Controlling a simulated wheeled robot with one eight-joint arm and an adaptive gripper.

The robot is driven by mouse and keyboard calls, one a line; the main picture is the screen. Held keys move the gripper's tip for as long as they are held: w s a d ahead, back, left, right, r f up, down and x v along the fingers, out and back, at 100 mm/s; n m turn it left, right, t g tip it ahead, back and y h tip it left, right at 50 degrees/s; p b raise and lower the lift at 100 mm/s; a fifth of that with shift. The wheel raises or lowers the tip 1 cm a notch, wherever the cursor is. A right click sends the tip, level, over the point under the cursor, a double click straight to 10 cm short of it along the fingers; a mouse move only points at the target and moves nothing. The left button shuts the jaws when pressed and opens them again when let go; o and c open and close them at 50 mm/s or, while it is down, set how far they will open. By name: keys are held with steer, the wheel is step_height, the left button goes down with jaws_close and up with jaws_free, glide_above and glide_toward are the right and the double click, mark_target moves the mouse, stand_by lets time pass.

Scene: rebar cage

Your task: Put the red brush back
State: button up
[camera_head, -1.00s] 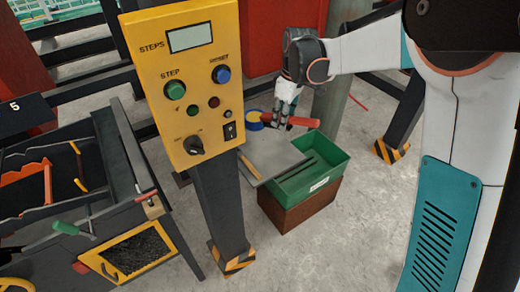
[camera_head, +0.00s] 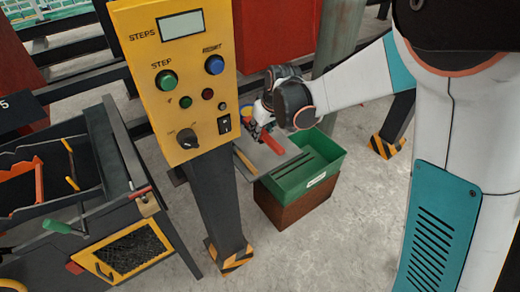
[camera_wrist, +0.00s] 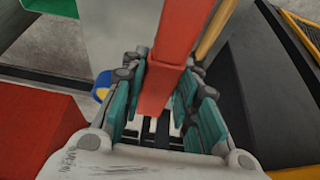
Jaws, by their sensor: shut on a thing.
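The red brush (camera_head: 272,143) is held in my gripper (camera_head: 262,128), which is shut on it. In the wrist view the red body of the brush (camera_wrist: 177,45) runs between the teal finger pads of my gripper (camera_wrist: 163,95). Its bristles cannot be made out. In the head view the brush slants down to the right, in front of the grey tray (camera_head: 283,155) behind the control post. I cannot tell whether it touches the tray. The wrist and arm hide part of the gripper.
A green bin (camera_head: 297,186) on a brown block (camera_head: 301,207) stands right of the tray. The yellow control panel (camera_head: 176,80) on its dark post (camera_head: 213,207) stands close on the left. A blue and yellow round thing (camera_wrist: 103,86) lies beside the gripper. Open floor lies at the front right.

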step_height(320, 180, down, 7)
steer(key=shift+f+b, duration=0.1)
steer(key=shift+b, duration=0.95)
steer(key=shift+c, duration=0.4)
steer(key=o, duration=1)
